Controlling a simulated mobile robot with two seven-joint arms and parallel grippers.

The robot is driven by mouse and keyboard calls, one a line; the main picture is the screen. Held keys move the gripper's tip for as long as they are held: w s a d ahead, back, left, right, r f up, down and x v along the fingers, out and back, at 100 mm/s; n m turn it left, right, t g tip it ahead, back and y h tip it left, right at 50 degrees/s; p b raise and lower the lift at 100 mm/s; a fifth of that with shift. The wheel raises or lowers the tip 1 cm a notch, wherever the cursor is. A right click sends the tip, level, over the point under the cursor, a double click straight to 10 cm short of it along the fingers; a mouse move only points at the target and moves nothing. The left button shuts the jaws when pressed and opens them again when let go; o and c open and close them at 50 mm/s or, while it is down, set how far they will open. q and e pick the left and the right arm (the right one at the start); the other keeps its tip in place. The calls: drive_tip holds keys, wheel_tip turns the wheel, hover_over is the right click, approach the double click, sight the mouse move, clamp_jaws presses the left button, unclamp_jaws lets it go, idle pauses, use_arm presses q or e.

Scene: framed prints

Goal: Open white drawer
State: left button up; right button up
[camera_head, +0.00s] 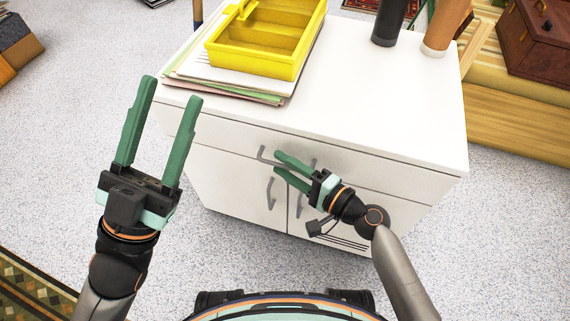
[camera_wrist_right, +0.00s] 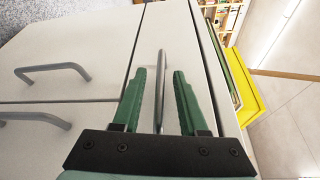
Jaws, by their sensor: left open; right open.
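The white drawer (camera_head: 228,137) is the wide top front of a white cabinet, below the countertop, and looks closed. Its grey bar handle (camera_head: 262,154) is partly hidden by my right gripper (camera_head: 277,162) in the head view. In the right wrist view the handle (camera_wrist_right: 160,85) stands between the two green fingers of my right gripper (camera_wrist_right: 160,72). These fingers are open, with a gap on each side of the handle. My left gripper (camera_head: 173,88) is open and empty, held left of the cabinet, away from the drawer.
Two cabinet doors with grey handles (camera_head: 271,191) are below the drawer. On top are a yellow tray (camera_head: 249,61), stacked papers (camera_head: 190,82), a dark cylinder (camera_head: 387,22) and a tan one (camera_head: 444,28). Speckled floor (camera_head: 60,160) is clear at left.

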clamp_jaws()
idle(0.4)
idle(1.1)
